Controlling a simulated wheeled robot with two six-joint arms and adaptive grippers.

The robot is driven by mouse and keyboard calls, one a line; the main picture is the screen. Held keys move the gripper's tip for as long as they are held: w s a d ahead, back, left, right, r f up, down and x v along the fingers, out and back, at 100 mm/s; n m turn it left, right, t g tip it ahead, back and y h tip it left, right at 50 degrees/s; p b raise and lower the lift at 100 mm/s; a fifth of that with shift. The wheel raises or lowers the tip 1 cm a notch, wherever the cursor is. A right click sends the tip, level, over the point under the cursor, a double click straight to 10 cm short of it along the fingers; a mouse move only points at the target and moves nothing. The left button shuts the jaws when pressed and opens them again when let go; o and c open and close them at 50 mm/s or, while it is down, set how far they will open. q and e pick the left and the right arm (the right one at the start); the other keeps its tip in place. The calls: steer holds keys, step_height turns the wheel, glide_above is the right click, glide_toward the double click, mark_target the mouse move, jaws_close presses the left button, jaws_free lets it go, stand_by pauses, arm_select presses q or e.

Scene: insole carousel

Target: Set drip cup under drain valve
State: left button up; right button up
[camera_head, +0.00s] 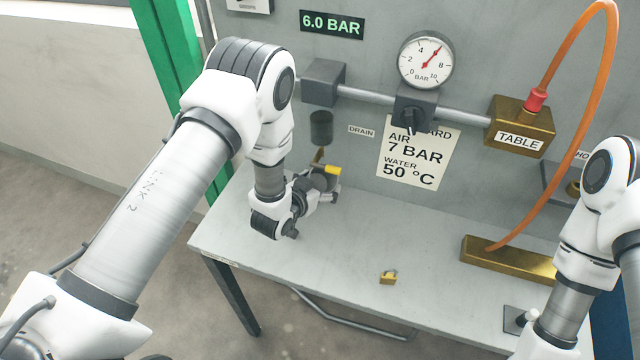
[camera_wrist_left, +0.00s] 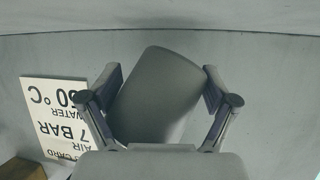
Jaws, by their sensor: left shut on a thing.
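My left gripper (camera_head: 322,188) is shut on a grey drip cup (camera_wrist_left: 158,95), which sits tilted between the two fingers in the left wrist view. In the head view the cup (camera_head: 318,180) is small and partly covered by the fingers. It is low over the table, just below the drain fitting; I cannot tell whether it touches the table. The drain valve has a dark cylinder (camera_head: 321,127) on the wall, with a brass stem and a yellow handle (camera_head: 330,170) below, close above the gripper. A DRAIN label (camera_head: 361,131) is to its right. My right gripper is out of view.
The grey table (camera_head: 330,260) is mostly clear. A small brass padlock (camera_head: 388,277) lies near its middle. A brass block (camera_head: 505,258) with an orange hose (camera_head: 604,100) is at the right. A pressure gauge (camera_head: 426,60) and a sign (camera_head: 418,155) are on the wall behind.

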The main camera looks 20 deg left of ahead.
arm_select(q)
steer(key=shift+s+f, duration=0.45)
steer(key=shift+f, duration=0.35)
steer(key=o, duration=1.5)
steer(key=shift+d+f, duration=0.1)
steer(key=shift+o, duration=0.2)
steer(key=shift+s, duration=0.4)
steer(key=v, duration=0.3)
steer(key=r+v, duration=0.1)
steer(key=v, duration=0.3)
steer(key=w+v, duration=0.1)
steer(key=v, duration=0.3)
steer(key=shift+s+r, duration=0.1)
steer(key=shift+r, duration=0.45)
